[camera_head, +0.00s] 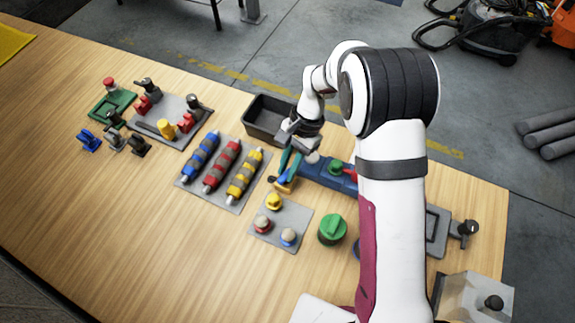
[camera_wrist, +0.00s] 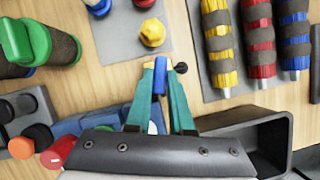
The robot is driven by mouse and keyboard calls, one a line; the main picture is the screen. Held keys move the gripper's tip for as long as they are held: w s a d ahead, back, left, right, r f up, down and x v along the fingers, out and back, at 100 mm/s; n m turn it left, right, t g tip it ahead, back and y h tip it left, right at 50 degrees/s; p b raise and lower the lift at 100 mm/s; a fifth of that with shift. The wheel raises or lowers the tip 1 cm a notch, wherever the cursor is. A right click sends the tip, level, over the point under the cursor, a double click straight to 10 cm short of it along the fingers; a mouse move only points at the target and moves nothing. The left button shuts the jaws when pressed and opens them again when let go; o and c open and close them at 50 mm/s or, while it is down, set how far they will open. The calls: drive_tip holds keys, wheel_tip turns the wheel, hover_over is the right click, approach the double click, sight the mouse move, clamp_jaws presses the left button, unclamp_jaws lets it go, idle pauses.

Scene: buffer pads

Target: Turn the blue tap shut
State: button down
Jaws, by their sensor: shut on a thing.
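My gripper (camera_wrist: 160,72) has teal fingers, closed on a small upright blue piece, which looks like the handle of the blue tap (camera_wrist: 160,78), in the wrist view. A black knob lies just right of the fingertips. In the head view my gripper (camera_head: 287,172) is low over the table, at the left end of a blue block. My fingers hide part of the tap, and I cannot tell how far it is turned.
A grey plate with yellow, red and blue knobs (camera_head: 281,223) is just in front. A green knob (camera_head: 332,230) stands to the right. A board with blue, red and yellow grips (camera_head: 222,173) lies left. A black bin (camera_head: 270,112) is behind. The front left table is clear.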

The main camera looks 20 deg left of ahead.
drive_tip(key=m+y, duration=0.1)
drive_tip(key=m, duration=0.2)
drive_tip(key=shift+d+m+t, duration=0.15)
drive_tip(key=shift+m+t, duration=0.25)
drive_tip(key=m+t+y, duration=0.1)
drive_tip(key=m, duration=0.2)
drive_tip(key=shift+s+d+m, duration=0.1)
drive_tip(key=shift+s+m, duration=0.05)
drive_tip(key=shift+m, duration=0.15)
drive_tip(key=m, duration=0.2)
drive_tip(key=m+t, duration=0.1)
drive_tip(key=m, duration=0.1)
drive_tip(key=shift+s+d+y, duration=0.1)
drive_tip(key=shift+s+y, duration=0.1)
drive_tip(key=shift+y, duration=0.2)
drive_tip(key=shift+s+m+t, duration=0.1)
drive_tip(key=shift+m+t, duration=0.6)
drive_tip(key=shift+m, duration=1)
drive_tip(key=c, duration=0.8)
unclamp_jaws()
